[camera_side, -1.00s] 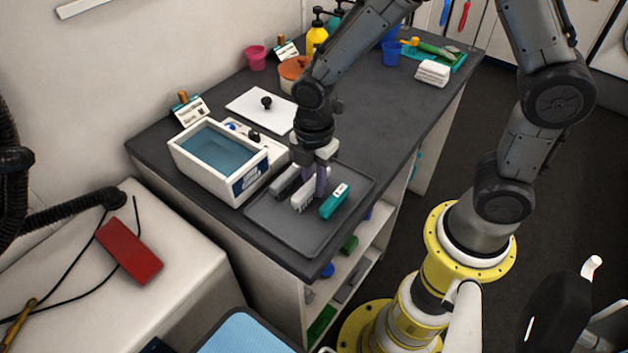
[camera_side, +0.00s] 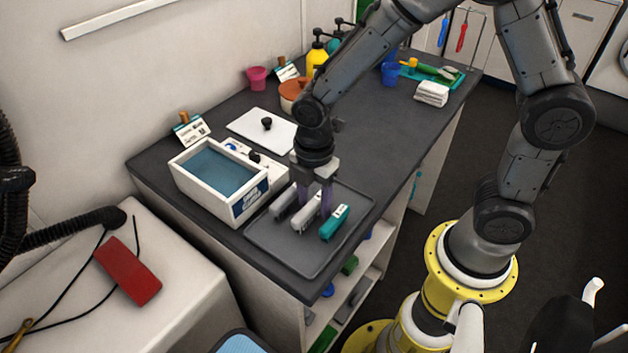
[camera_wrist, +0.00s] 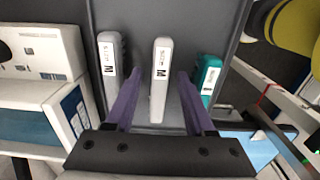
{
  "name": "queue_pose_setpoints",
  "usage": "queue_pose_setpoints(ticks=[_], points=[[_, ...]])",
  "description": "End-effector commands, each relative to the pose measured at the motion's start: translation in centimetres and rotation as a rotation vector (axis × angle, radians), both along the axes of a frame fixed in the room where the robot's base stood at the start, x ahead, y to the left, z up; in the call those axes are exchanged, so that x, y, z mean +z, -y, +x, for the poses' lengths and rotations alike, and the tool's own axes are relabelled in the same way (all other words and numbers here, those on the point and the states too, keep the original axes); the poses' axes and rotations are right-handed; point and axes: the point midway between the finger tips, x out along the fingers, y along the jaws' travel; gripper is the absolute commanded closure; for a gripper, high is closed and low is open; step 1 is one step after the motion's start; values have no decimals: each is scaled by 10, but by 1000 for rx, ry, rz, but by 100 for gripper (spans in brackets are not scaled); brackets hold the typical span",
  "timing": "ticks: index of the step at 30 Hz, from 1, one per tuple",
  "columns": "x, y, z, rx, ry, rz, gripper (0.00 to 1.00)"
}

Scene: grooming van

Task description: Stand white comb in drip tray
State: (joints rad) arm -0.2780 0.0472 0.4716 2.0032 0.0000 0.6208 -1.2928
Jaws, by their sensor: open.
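The white comb (camera_side: 305,215) stands on its edge in the dark drip tray (camera_side: 312,262), in the middle of a row of three combs. A grey comb (camera_side: 284,201) is on its left and a teal comb (camera_side: 334,223) on its right. My gripper (camera_side: 314,205) is open, with its purple fingers low around the white comb. In the wrist view, the white comb (camera_wrist: 160,85) lies between my fingers (camera_wrist: 159,76), with a visible gap on both sides. The grey comb (camera_wrist: 109,60) and teal comb (camera_wrist: 208,75) are just outside the fingers. The comb's lower edge is hidden there.
A white bath with blue water (camera_side: 222,178) stands close to the tray's left. A white board (camera_side: 262,128) lies behind it. Folded white towels (camera_side: 432,93) are at the far right of the counter. The tray's front part is bare.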

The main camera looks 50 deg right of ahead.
Motion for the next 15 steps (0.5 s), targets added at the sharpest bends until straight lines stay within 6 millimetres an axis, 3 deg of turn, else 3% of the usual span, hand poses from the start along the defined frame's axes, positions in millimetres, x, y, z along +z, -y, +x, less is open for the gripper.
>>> queue_pose_setpoints(ticks=[15], points=[[97, 0, 1, 0, 5, 1, 46]])
